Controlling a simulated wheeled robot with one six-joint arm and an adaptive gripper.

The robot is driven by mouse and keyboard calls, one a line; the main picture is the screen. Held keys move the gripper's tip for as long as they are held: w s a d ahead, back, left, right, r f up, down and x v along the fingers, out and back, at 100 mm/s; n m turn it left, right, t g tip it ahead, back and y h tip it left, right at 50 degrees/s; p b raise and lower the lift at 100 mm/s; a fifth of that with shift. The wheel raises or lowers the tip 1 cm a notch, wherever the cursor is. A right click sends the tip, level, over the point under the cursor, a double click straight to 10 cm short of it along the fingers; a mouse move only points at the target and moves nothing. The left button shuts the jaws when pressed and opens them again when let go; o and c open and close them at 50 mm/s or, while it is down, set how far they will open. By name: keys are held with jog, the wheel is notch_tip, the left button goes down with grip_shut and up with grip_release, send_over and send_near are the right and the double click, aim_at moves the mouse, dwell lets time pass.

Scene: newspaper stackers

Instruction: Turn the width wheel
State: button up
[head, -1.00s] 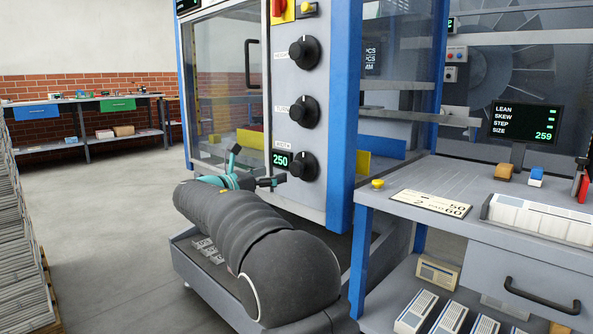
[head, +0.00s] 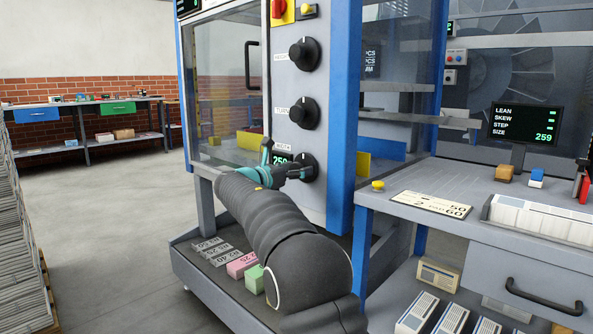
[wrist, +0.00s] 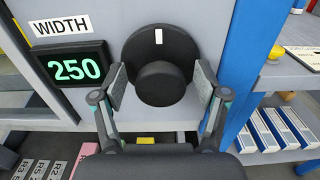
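The width wheel (wrist: 162,85) is a black round knob with a protruding hub and a white mark at its top. In the head view the wheel (head: 307,160) is the lowest of three knobs on the panel, partly hidden by my gripper (head: 284,165). In the wrist view my gripper (wrist: 160,90) is open, with one finger on each side of the hub and small gaps showing. I cannot tell how deep the fingertips reach. The WIDTH label (wrist: 61,27) and a green display (wrist: 75,67) reading 250 are left of the wheel.
Two similar knobs, the middle one (head: 304,112) and the upper one (head: 304,54), sit above. A blue post (head: 342,150) and a workbench (head: 470,190) stand to the right. A monitor (head: 526,123) shows SIZE 259.

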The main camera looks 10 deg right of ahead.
jog(key=c, duration=1.1)
